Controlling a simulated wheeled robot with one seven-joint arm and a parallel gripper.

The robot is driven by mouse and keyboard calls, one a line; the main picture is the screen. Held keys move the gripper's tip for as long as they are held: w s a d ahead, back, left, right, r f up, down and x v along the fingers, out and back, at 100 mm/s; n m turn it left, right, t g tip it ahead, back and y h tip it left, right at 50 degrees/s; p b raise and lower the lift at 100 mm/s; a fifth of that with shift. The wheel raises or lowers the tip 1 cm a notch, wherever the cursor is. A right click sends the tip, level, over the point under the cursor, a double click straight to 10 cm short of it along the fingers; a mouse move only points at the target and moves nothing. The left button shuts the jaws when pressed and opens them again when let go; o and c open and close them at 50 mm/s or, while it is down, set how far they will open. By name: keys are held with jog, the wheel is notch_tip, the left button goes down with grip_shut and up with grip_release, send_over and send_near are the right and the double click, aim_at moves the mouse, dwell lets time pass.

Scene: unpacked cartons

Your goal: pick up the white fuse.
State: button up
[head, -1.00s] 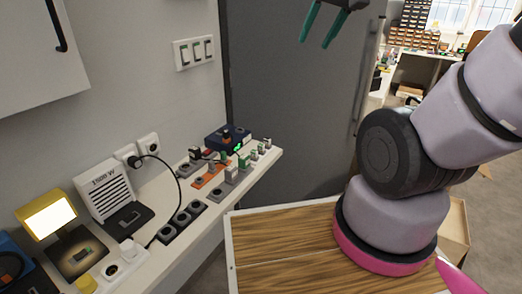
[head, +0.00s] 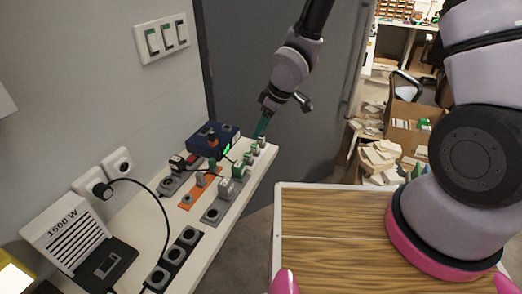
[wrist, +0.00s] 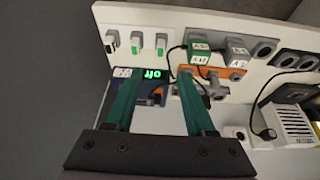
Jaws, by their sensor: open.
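Three small pale blocks stand in a row near the far end of the shelf. In the wrist view the leftmost block (wrist: 111,42) shows white and dark, while the middle block (wrist: 136,43) and right block (wrist: 160,44) show green faces. The leftmost may be the white fuse, but I cannot tell for sure. In the head view the row (head: 254,149) is small, partly behind my gripper (head: 263,124). In the wrist view my gripper (wrist: 156,78) is open and empty, its teal fingers spread over the blue box (wrist: 151,88), apart from the blocks.
The blue box has a green lit display. A green block (head: 238,170) and a grey-white block (head: 225,187) stand along the shelf (head: 215,250). An orange strip (head: 199,188), dark sockets (head: 172,253) and a heater (head: 70,232) are nearer. A grey cabinet (head: 240,60) rises behind.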

send_over(249, 153)
jog(key=s+d, duration=0.2)
notch_tip(249, 153, down, 6)
jog(key=shift+w+x, duration=0.2)
jog(key=shift+x, duration=1.2)
jog(key=shift+w+x, duration=0.2)
jog(key=shift+x, duration=1.2)
jog(key=shift+d+r, duration=0.1)
grip_shut()
